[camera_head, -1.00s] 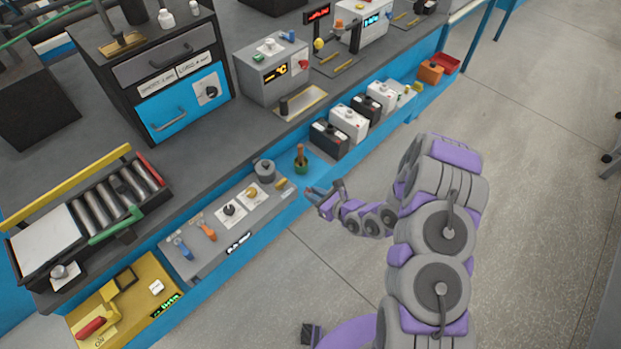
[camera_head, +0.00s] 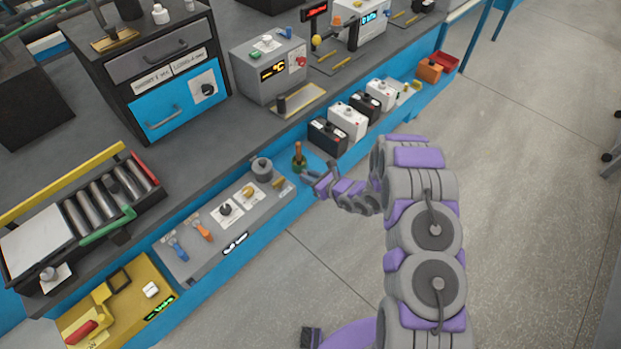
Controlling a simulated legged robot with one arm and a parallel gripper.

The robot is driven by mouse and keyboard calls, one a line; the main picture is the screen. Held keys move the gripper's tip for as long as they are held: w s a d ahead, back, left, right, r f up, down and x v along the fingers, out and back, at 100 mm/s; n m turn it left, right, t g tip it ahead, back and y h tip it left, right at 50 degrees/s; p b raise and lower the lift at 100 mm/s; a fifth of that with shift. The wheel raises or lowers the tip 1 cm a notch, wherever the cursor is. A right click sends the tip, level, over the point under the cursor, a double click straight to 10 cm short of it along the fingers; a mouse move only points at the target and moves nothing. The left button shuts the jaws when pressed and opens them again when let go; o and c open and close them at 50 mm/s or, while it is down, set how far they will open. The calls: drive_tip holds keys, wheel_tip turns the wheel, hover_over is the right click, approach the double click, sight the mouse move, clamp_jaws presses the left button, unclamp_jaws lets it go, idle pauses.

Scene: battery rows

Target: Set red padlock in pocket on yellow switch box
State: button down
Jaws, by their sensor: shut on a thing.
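The yellow switch box (camera_head: 118,306) is at the lower left, on the blue lower shelf. It has a red handle (camera_head: 82,332), a dark-framed square opening (camera_head: 119,281) that looks like the pocket, a white block and a lit green display. My gripper (camera_head: 309,179) is near the middle of the picture, right of the box and well away from it. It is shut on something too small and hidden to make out. I cannot pick out the red padlock in this view.
A grey panel with knobs and levers (camera_head: 222,237) lies between gripper and yellow box. Black and white batteries (camera_head: 347,121) line the shelf behind. Open floor (camera_head: 260,305) is in front.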

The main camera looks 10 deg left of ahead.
drive_tip(key=c, duration=1)
unclamp_jaws()
drive_tip(key=p+v, duration=0.2)
drive_tip(key=v, duration=1)
drive_tip(key=shift+d+r, duration=0.1)
drive_tip(key=shift+r, duration=0.05)
